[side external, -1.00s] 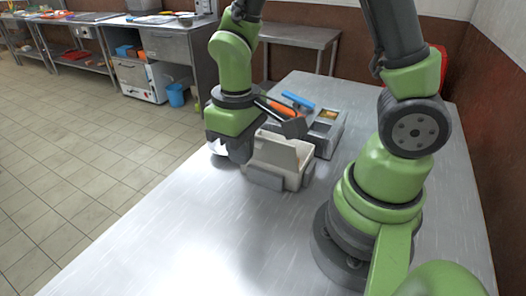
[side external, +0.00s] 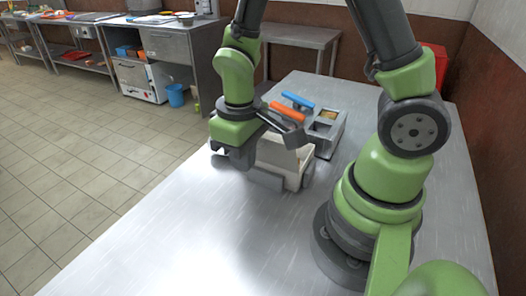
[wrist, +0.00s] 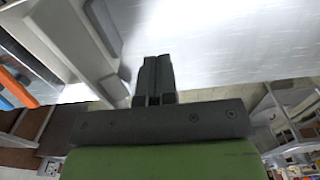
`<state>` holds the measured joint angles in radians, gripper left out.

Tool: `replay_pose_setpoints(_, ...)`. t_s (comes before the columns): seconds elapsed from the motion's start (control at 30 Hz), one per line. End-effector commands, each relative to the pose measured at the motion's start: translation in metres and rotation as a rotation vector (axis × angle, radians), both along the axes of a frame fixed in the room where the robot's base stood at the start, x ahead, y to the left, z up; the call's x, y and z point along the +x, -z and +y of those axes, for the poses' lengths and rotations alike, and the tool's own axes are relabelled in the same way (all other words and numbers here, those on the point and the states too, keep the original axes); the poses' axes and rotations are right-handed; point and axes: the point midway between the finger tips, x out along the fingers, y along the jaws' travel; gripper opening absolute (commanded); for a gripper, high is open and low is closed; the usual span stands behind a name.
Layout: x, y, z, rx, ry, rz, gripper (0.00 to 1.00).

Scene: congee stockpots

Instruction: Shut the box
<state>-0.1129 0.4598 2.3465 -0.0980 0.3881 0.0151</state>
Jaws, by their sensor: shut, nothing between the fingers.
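A cream box (side external: 292,163) stands on the steel table in the side external view, with a grey piece (side external: 266,180) low along its near side. My gripper (side external: 245,164) is shut and empty, pointing down at the box's left end and hiding part of it. I cannot tell from this angle whether they touch, or how the lid stands. In the wrist view the shut fingers (wrist: 155,65) are over bare table, and the pale walls of the box (wrist: 68,35) run along the upper left, beside the fingers.
Behind the box is a grey compartmented container (side external: 328,130), with an orange handle (side external: 287,111) and a blue handle (side external: 298,100) close by. The steel table (side external: 190,235) is clear at the front and left. A red object (side external: 436,65) stands at the back right.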

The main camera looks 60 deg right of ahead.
Motion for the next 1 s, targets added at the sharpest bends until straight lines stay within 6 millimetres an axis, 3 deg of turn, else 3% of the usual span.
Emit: replay_pose_setpoints(1.0, 0.0, 0.0, -0.041, 0.0, 0.002, 0.0, 0.0)
